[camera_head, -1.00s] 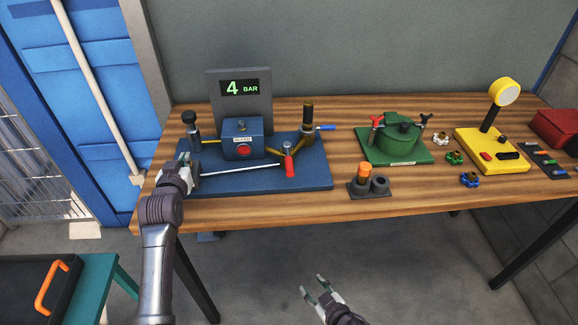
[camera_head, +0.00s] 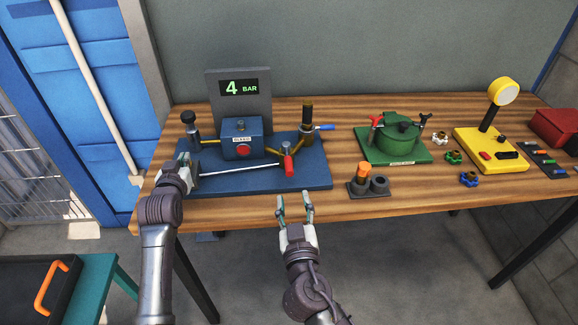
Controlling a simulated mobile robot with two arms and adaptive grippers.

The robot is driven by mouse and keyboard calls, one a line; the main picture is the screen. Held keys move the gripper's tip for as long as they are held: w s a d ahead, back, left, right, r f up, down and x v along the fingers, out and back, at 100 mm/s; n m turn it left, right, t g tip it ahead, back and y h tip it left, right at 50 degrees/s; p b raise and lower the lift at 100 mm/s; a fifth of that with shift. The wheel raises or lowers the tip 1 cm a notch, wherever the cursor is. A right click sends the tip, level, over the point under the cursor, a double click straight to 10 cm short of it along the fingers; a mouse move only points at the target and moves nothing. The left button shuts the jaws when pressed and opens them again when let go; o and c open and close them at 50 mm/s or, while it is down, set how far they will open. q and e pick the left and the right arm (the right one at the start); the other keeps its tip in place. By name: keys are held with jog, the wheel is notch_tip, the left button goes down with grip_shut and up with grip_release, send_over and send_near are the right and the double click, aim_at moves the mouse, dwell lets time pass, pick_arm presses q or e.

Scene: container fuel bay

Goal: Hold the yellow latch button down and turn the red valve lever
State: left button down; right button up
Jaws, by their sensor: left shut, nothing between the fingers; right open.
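The red valve lever (camera_head: 288,166) hangs at the front right of the blue base plate (camera_head: 250,182), by a brass-coloured pipe fitting. My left gripper (camera_head: 190,166) is shut with nothing in it, at the left front part of the plate. I cannot make out the yellow latch button; the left gripper covers that part of the plate. A thin white rod (camera_head: 240,168) runs from beside the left gripper towards the lever. My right gripper (camera_head: 293,197) is open and empty, in front of the plate and just below the red lever in the picture.
A blue box with a red button (camera_head: 243,151) and a 4 BAR display (camera_head: 239,88) stand behind the rod. An orange-topped plug block (camera_head: 364,172) stands right of the plate, with a green pot (camera_head: 400,138) behind it. Bare wood (camera_head: 330,206) lies along the front edge.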

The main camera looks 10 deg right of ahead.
aim_at(288, 160)
dwell(0.3)
jog(key=w, duration=1.2)
jog(key=shift+d, duration=0.25)
grip_shut()
